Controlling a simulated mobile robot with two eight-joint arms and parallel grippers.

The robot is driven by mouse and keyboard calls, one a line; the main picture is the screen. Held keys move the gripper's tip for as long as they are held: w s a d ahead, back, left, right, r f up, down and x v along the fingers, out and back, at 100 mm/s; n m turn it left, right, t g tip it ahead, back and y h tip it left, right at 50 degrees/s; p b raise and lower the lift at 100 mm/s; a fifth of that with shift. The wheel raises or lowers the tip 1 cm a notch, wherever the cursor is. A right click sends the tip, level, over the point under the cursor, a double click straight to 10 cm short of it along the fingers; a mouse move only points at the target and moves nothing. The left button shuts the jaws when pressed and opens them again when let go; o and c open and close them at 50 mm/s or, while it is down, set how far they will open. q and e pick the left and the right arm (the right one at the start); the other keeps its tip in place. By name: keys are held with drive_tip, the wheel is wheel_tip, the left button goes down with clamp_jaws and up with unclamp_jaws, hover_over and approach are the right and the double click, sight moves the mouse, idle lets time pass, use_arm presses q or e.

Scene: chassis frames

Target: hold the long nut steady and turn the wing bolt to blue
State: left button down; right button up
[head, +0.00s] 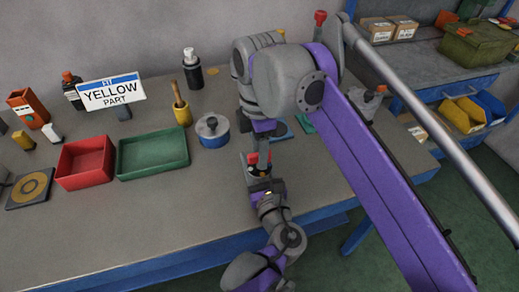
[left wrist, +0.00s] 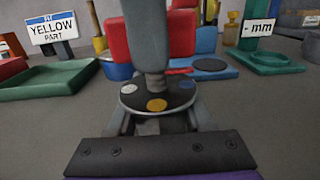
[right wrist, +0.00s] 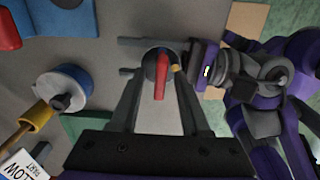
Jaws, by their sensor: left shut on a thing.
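The wing bolt's red wing (right wrist: 160,80) stands between my right gripper's fingers in the right wrist view. My right gripper (right wrist: 158,72) comes from above and is open, with gaps beside the wing. In the left wrist view one finger covers the middle of the red wing (left wrist: 118,40). Below it is a dark disc (left wrist: 135,102) with white, yellow and blue dots; yellow (left wrist: 157,105) faces my left wrist, blue (left wrist: 187,85) is at right. My left gripper (head: 259,180) is shut on the long nut (left wrist: 147,126) under the disc; the nut is mostly hidden.
A sign (head: 110,93) reads "YELLOW PART". A red tray (head: 84,180), a green tray (head: 152,168) and a blue-sided pot (head: 213,138) stand left of my grippers. A yellow cup (head: 182,115) and bottles stand behind. The front of the bench is mostly clear.

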drive_tip(key=shift+r, duration=0.1)
wheel_tip(320, 180, up, 12)
idle(0.6)
use_arm(q)
drive_tip(key=shift+c, duration=1.1)
unclamp_jaws()
drive_tip(key=shift+s, duration=0.1)
